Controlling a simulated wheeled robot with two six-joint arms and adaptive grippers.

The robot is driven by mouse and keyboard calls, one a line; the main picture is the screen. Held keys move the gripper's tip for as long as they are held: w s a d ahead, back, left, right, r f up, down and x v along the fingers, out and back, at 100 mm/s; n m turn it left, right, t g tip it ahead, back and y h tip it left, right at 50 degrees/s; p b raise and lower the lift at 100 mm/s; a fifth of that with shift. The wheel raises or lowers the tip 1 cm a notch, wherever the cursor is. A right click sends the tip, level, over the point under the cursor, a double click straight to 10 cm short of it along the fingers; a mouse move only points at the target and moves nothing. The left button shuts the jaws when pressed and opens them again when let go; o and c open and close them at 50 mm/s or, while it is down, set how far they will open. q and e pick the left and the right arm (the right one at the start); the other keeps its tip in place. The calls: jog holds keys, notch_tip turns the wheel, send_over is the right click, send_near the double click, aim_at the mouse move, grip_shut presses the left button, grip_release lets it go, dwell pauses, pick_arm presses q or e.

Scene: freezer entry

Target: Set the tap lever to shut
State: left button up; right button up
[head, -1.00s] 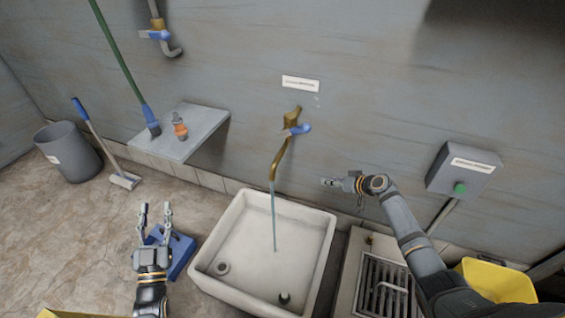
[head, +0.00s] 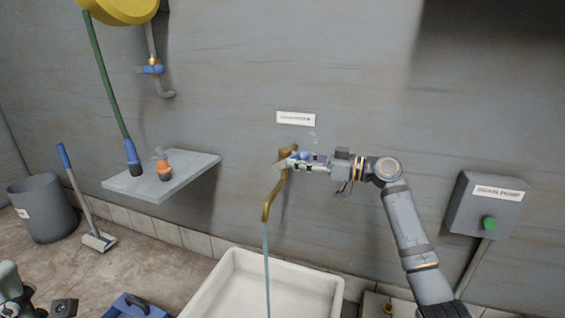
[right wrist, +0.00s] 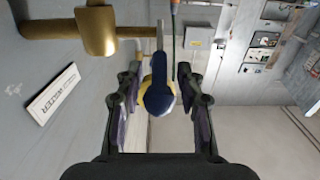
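The brass tap (head: 268,205) is on the wall above the sink, and a stream of water (head: 267,270) runs from its spout. Its blue lever (head: 302,155) is partly hidden by my right gripper (head: 300,163), which is at the tap from the right. In the right wrist view the lever (right wrist: 157,97) lies between the two open fingers of my right gripper (right wrist: 155,105), with a gap on each side. The brass tap body (right wrist: 97,30) is at the upper left there. Only dark arm parts show at the bottom left of the head view; my left gripper's fingers do not show.
The white sink (head: 228,280) is below the tap. A wall shelf (head: 200,172) with an orange item (head: 165,170) is to the left. A grey box with a green button (head: 489,223) is on the wall to the right. A label (head: 296,118) is above the tap.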

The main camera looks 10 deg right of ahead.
aim_at(282, 158)
jog(key=b+x, duration=0.1)
jog(key=x, duration=0.4)
jog(key=shift+d, duration=0.1)
jog(key=shift+f, duration=0.1)
grip_shut()
